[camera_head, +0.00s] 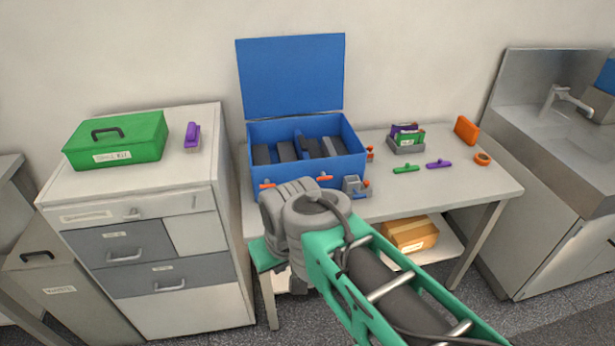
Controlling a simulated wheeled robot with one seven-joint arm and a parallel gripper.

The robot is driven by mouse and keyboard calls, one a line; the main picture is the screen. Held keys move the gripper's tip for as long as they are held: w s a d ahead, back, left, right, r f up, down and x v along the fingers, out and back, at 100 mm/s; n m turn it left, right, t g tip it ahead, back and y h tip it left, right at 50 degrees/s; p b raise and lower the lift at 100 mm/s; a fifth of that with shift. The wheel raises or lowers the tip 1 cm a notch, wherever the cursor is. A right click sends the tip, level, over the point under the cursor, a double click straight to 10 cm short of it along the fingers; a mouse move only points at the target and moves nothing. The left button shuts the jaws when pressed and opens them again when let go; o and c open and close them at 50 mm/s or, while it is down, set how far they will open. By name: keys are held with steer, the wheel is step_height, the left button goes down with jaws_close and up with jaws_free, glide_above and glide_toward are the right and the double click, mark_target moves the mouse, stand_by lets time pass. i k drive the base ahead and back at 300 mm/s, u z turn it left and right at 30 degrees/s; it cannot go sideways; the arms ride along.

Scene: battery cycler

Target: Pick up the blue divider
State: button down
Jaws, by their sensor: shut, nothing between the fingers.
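A thin blue upright piece (301,143), which looks like the blue divider, stands inside the open blue case among several dark grey blocks. It is small here, and its lower part is hidden by the blocks and the case's front wall. The blue case (315,181) sits on the left part of the table with its lid (291,77) raised against the wall. My arm reaches in from the lower right, and its grey joint lies in front of the case's lower front. My gripper cannot be made out; the arm's own links hide that area.
The table (455,188) holds a grey tray (407,147) with cards, green (406,169) and purple (438,163) pieces, an orange block (466,130) and ring (482,159). A grey block (356,187) is by the case. A green box (117,141) stands on the left cabinet.

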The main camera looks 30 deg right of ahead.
mark_target(301, 148)
steer(key=z, duration=0.7)
steer(key=i, duration=1)
steer(key=u, duration=0.15)
